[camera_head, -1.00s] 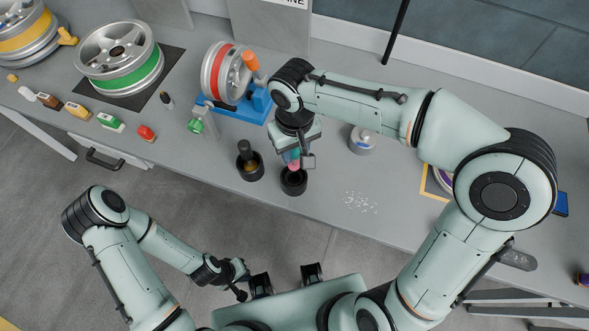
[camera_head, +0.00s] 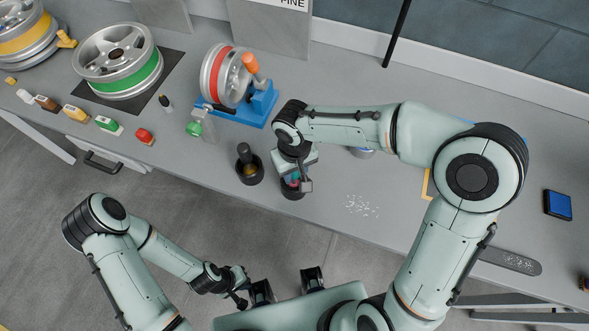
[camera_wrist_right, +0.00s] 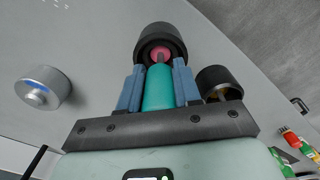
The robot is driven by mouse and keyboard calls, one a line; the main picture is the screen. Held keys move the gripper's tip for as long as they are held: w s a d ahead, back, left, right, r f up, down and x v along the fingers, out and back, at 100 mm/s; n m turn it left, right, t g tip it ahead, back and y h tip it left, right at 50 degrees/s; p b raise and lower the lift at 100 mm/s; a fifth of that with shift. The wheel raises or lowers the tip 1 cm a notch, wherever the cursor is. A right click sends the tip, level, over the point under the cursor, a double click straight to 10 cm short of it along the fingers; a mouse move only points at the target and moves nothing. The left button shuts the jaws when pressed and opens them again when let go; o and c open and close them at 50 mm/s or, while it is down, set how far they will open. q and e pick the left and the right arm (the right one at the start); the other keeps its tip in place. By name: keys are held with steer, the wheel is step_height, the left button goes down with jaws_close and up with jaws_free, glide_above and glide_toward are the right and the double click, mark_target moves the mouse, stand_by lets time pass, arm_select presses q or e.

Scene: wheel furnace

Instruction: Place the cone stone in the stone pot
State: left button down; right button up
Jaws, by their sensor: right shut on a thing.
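The cone stone, a teal cylinder with a pink tip (camera_wrist_right: 158,88), is between the blue fingers of my right gripper (camera_wrist_right: 158,84) in the right wrist view. In the head view my right gripper (camera_head: 298,178) is over a black round pot (camera_head: 292,194), seemingly the stone pot, and partly hides it. The wrist view shows the pink tip in front of the opening of this pot (camera_wrist_right: 150,33); how deep it sits I cannot tell. My left gripper (camera_head: 240,284) is low, off the table's front edge, and its jaw state is unclear.
A second black pot (camera_head: 249,174) with a dark tool stands just left. A blue wheel stand (camera_head: 255,105) with a red-banded wheel is behind it. White specks (camera_head: 362,205) lie to the right. A silver round container (camera_wrist_right: 43,88) is nearby.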

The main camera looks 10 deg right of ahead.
steer(key=shift+f, duration=0.2)
steer(key=o, duration=1.1)
steer(key=shift+c, duration=0.2)
arm_select(q)
steer(key=shift+f, duration=0.15)
arm_select(e)
steer(key=shift+r, duration=0.1)
steer(key=shift+r, duration=0.3)
step_height(320, 180, up, 12)
steer(key=shift+f+p, duration=0.15)
steer(key=shift+p, duration=0.65)
arm_select(q)
steer(key=shift+w+r, duration=0.25)
steer(key=shift+r, duration=0.3)
steer(key=shift+w+r, duration=0.25)
steer(key=shift+r, duration=0.3)
steer(key=shift+s, duration=0.1)
arm_select(e)
steer(key=shift+f, duration=0.1)
